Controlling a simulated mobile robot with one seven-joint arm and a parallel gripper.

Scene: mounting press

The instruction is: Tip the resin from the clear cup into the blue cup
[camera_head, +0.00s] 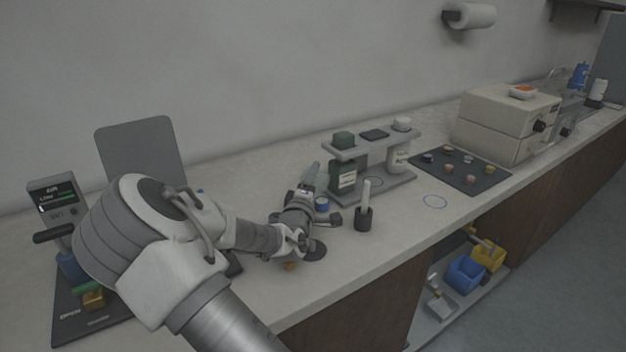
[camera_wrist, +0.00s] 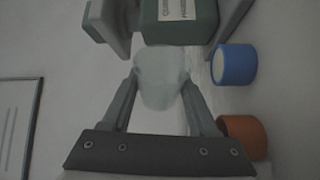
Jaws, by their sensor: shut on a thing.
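The clear cup (camera_wrist: 161,82) is between the two fingers of my gripper (camera_wrist: 160,88) in the wrist view, and my gripper is shut on it. In the head view my gripper (camera_head: 306,186) holds it above the counter, partly hidden by the wrist. The clear cup looks tipped well over compared with the blue cup. The blue cup (camera_wrist: 234,64) is just right of the clear cup in the wrist view. I cannot tell whether resin is flowing.
An orange cup (camera_wrist: 243,137) is near the right finger in the wrist view. The grey rack (camera_head: 374,190) with bottles stands close behind my gripper. A dark holder with a white stick (camera_head: 364,219) stands right of the blue cup. The press (camera_head: 62,225) is at left.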

